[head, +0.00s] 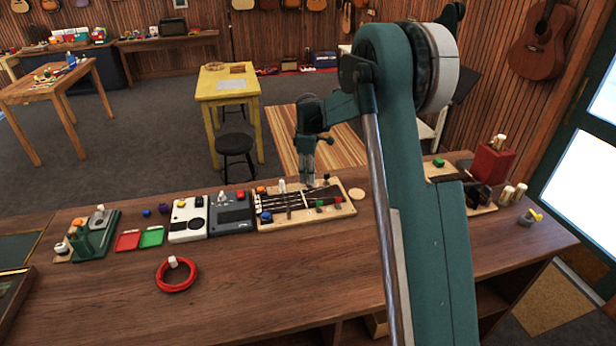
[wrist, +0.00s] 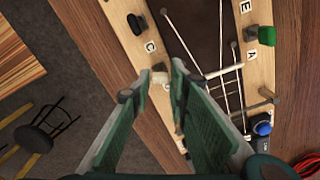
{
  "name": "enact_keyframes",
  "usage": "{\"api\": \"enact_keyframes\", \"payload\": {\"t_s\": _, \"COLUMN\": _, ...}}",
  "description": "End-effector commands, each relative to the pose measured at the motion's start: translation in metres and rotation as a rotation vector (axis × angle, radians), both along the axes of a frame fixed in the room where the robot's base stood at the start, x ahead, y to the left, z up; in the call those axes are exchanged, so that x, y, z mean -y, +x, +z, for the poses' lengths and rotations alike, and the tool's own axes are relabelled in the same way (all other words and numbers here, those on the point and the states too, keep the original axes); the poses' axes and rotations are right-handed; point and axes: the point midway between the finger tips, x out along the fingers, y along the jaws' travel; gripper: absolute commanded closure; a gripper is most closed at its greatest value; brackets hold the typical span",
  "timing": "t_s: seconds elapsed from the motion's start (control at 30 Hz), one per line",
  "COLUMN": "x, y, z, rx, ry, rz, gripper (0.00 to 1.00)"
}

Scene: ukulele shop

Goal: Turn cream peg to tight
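The tuning board (head: 345,211) is a pale wooden board with strings, lying on the workbench. In the wrist view, the cream peg (wrist: 160,78) sits below the letter C (wrist: 151,46) on the board's left side. My gripper (head: 307,183) points down at the far side of the board and hides this peg in the head view. In the wrist view, the fingertips of my gripper (wrist: 160,72) stand on either side of the cream peg with a narrow gap. Whether they touch it is unclear. The peg's lower part and any tight mark are hidden.
A green peg (wrist: 266,35), a blue peg (wrist: 262,127) and a dark knob (wrist: 137,22) stand nearby on the board. An orange piece (head: 261,190) and a pale upright piece (head: 282,186) are left of my gripper.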

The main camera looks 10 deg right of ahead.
Motion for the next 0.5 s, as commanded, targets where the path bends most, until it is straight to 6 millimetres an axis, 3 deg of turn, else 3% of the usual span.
{"api": "enact_keyframes", "payload": {"t_s": 0.1, "x": 0.0001, "y": 0.0, "z": 0.0001, "rx": 0.0, "ry": 0.0, "rz": 0.0, "gripper": 0.7}}
{"api": "enact_keyframes", "payload": {"t_s": 0.5, "x": 0.0, "y": 0.0, "z": 0.0027, "rx": 0.0, "ry": 0.0, "rz": -0.001, "gripper": 0.7}}
